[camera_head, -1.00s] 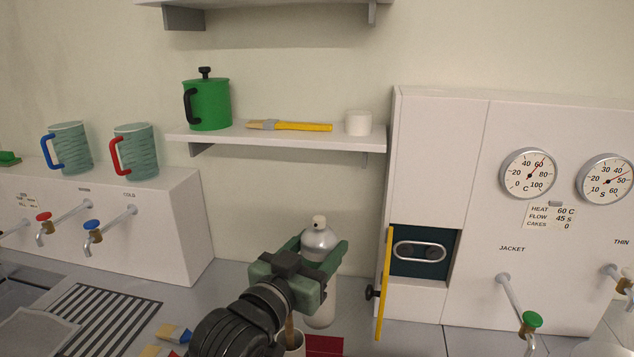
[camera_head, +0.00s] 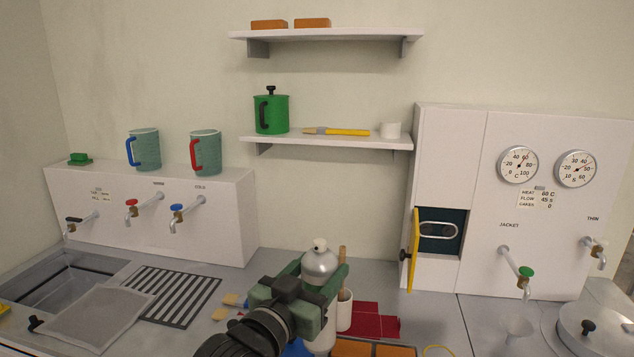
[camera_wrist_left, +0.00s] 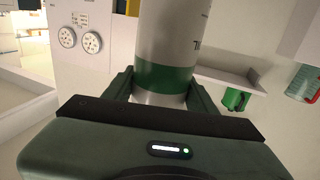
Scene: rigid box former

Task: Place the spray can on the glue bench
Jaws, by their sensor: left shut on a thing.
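The spray can (camera_head: 320,264) has a silver domed top and a pale nozzle, and stands about upright in my left gripper (camera_head: 318,277). The jaws are shut around its body. In the left wrist view the can (camera_wrist_left: 172,35) is a grey-white cylinder with a green band, between the fingers of my left gripper (camera_wrist_left: 160,84). In the head view the gripper hides part of the can's lower body. A grey worktop (camera_head: 240,288) lies below and behind; I cannot tell whether it is the glue bench. My right gripper is not in view.
Near the can are a white cup (camera_head: 344,312) holding a stick, a dark red mat (camera_head: 375,318) and orange blocks (camera_head: 352,349). A striped drain grate (camera_head: 172,296) and a sink (camera_head: 70,283) lie left. A yellow door (camera_head: 413,250) stands open at the right cabinet.

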